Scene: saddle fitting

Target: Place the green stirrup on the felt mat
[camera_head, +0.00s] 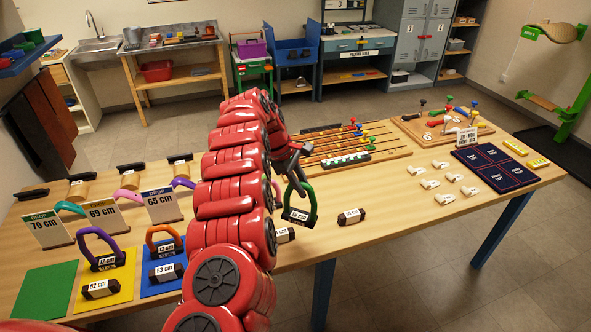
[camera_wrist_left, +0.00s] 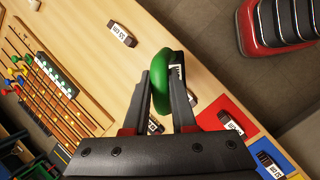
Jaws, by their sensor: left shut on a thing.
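My left gripper (camera_head: 291,176) is shut on the green stirrup (camera_head: 312,204). The stirrup hangs upright from the jaws, with its dark, labelled tread at the bottom, over the table's near middle. In the left wrist view the green stirrup (camera_wrist_left: 159,97) sits between the two fingertips (camera_wrist_left: 165,78). A green felt mat (camera_head: 45,291) lies bare at the near left. A yellow mat (camera_head: 121,287) holds a purple stirrup (camera_head: 99,248), and a blue mat (camera_head: 158,288) holds an orange stirrup (camera_head: 164,241). A red mat (camera_wrist_left: 222,113) shows in the wrist view. My right gripper is out of view.
Drop cards (camera_head: 163,206) stand behind the mats. A small labelled block (camera_head: 351,217) lies right of the held stirrup, and another (camera_head: 284,235) is beside my arm. A rod rack (camera_head: 335,145) lies behind. The front table area right of the block is clear.

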